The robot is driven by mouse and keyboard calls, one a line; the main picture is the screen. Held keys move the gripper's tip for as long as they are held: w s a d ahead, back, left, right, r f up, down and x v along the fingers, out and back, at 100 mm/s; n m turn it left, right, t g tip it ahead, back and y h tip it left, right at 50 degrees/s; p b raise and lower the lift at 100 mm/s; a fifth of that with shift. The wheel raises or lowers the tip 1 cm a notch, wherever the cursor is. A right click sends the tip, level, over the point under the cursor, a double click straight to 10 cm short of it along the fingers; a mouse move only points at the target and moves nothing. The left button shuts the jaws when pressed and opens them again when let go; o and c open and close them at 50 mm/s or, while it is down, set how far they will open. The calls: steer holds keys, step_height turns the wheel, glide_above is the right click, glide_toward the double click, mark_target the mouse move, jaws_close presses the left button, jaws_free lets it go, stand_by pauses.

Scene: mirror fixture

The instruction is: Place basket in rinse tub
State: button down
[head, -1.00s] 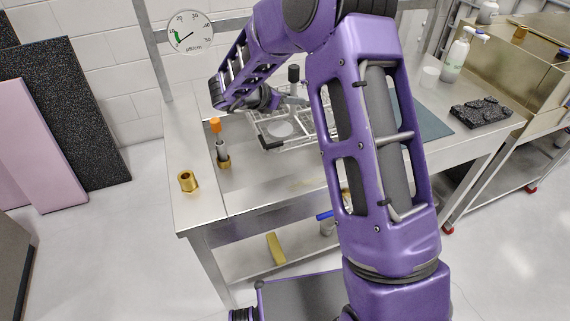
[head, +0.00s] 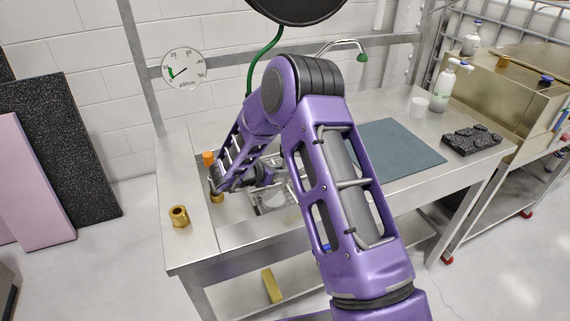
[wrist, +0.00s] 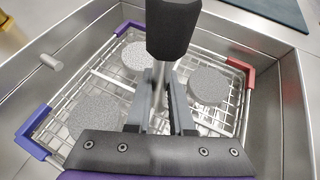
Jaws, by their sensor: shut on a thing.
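The wire basket (wrist: 110,78) carries grey round discs and has blue and red corner pieces. In the head view the basket (head: 268,205) is partly hidden by my arm. The metal walls of the rinse tub (wrist: 286,110) surround the basket in the wrist view, with a gap at the right. Whether the basket touches the tub floor I cannot tell. My gripper (wrist: 163,85) is shut on the basket's upright handle, below its black knob (wrist: 173,28). In the head view my gripper is mostly hidden behind my arm.
A brass nut-shaped fitting (head: 179,216) stands on the bench's left edge, and an orange-topped item (head: 208,158) stands near the tub. A blue-grey mat (head: 395,150) lies right of the tub. A white cup (head: 419,107), a bottle (head: 443,88) and a black block (head: 471,139) stand further right.

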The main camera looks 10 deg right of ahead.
mark_target(283, 181)
steer(key=shift+f, duration=2.05)
steer(key=shift+b, duration=0.3)
steer(key=shift+f, duration=0.2)
steer(key=c, duration=0.8)
jaws_free()
steer(key=shift+f, duration=0.1)
steer(key=shift+r, duration=0.25)
steer(key=v, duration=1.2)
steer(key=shift+s+f+p, duration=0.1)
steer(key=shift+p, duration=0.3)
